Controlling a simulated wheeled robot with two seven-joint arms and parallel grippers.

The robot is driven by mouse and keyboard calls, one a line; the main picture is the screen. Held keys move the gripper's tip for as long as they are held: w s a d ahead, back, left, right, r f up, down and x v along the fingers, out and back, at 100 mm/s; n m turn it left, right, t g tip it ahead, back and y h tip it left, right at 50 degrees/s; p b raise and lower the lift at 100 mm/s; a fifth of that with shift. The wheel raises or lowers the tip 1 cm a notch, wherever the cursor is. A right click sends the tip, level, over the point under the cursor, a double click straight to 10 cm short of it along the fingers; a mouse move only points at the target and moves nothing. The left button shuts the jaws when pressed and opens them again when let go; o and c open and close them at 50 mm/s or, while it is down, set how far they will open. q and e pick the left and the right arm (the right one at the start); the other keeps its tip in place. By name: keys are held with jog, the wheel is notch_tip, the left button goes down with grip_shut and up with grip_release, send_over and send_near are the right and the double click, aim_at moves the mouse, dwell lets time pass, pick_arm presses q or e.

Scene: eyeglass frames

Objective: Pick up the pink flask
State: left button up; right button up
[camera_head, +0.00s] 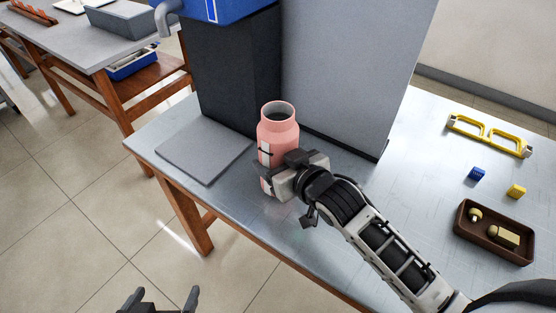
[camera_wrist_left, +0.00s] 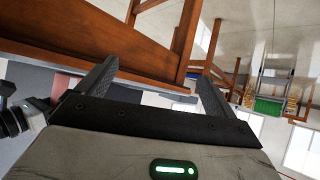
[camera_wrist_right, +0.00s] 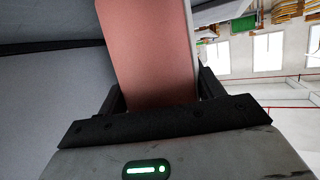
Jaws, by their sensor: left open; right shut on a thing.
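The pink flask (camera_head: 279,128) stands upright near the front edge of the metal table, with its open mouth up. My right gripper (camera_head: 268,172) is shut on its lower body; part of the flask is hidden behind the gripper. In the right wrist view the flask (camera_wrist_right: 147,50) fills the space between the fingers (camera_wrist_right: 158,95). I cannot tell whether its base touches the table. My left gripper (camera_head: 160,300) is low at the bottom of the head view, off the table, open and empty. Its spread fingers also show in the left wrist view (camera_wrist_left: 150,85).
A grey flat pad (camera_head: 204,150) lies left of the flask. A dark and grey cabinet (camera_head: 340,75) stands close behind it.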

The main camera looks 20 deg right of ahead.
jog(key=s+r, duration=0.1)
jog(key=r, duration=0.1)
jog(key=s+r, duration=0.2)
jog(key=r, duration=0.1)
jog(key=s+r+p, duration=0.1)
jog(key=r, duration=0.1)
jog(key=shift+s+d+r, duration=0.25)
jog(key=shift+d+r, duration=0.05)
jog(key=shift+r, duration=0.1)
jog(key=v, duration=0.5)
jog(key=shift+a+r, duration=0.15)
jog(key=shift+a, duration=0.2)
jog(key=p, duration=0.5)
send_near(286, 146)
jog(key=s+a+r, duration=0.1)
pick_arm(q)
jog(key=r, duration=0.1)
jog(key=a+r, duration=0.1)
jog(key=shift+s+r, duration=0.2)
jog(key=shift+r, duration=0.15)
pick_arm(e)
jog(key=shift+s+a+r, duration=0.1)
pick_arm(q)
jog(key=shift+f+y, duration=0.15)
jog(key=shift+y, duration=0.15)
